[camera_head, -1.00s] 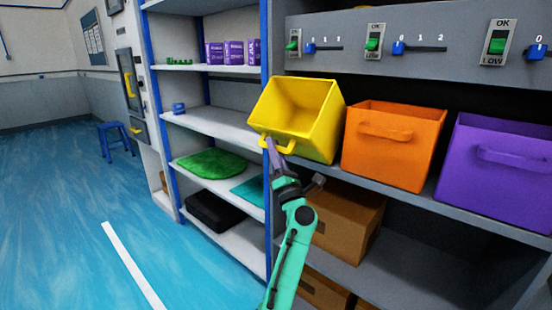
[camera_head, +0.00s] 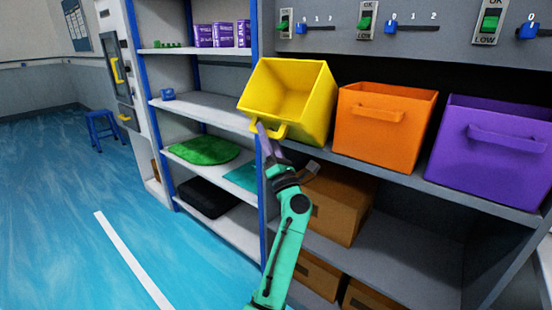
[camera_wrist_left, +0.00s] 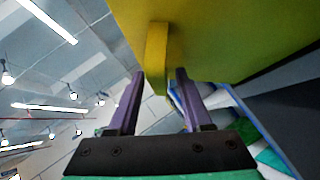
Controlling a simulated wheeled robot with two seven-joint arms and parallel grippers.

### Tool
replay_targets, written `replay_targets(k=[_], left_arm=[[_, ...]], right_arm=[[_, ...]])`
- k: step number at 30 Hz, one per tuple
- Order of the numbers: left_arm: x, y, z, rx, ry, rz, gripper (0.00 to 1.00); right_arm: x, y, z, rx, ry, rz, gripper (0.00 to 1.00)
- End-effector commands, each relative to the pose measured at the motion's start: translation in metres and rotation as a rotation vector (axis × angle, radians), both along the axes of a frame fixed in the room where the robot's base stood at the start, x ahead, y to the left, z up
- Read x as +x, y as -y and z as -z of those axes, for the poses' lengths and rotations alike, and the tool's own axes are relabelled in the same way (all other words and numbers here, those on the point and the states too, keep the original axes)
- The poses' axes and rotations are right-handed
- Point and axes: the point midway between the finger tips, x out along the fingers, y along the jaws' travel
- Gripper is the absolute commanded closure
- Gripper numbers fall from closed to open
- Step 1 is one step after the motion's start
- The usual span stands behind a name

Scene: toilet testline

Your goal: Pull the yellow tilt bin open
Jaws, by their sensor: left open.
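The yellow tilt bin (camera_head: 312,108) stands on the shelf in the head view, tipped forward with its open top facing out. Its handle (camera_head: 272,131) is on the lower front. My left gripper (camera_head: 264,135) is at the handle from below. In the left wrist view, the purple fingers (camera_wrist_left: 155,95) are spread apart, with the yellow handle (camera_wrist_left: 156,58) between and just beyond their tips. The yellow bin's face (camera_wrist_left: 220,35) fills the top right there. I cannot tell if a finger touches the handle. My right gripper is not in view.
An orange bin (camera_head: 385,135) and a purple bin (camera_head: 485,155) stand upright to the right on the same shelf (camera_head: 430,190). Cardboard boxes (camera_head: 340,205) are below. A shelf rack with a green item (camera_head: 205,150) is to the left. The blue floor at far left is open.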

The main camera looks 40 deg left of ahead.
Motion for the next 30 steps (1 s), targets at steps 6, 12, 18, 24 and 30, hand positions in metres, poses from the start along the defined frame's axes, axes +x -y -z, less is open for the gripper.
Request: replay_targets(k=[6,12,18,24,30], left_arm=[[-0.017,0.034,0.034,-0.003,-0.001,0.001,0.5],[-0.036,0.073,0.067,-0.003,-0.002,0.001,0.5],[-0.046,0.093,0.08,-0.002,0.001,0.001,0.5],[-0.046,0.095,0.08,-0.001,0.002,0.0,0.5],[-0.046,0.094,0.08,-0.001,0.002,0.0,0.5]], right_arm=[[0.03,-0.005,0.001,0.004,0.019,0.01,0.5],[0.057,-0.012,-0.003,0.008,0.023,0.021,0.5],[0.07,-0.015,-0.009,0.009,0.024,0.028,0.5],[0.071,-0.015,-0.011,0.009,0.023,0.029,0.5],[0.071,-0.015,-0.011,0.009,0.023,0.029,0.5]])
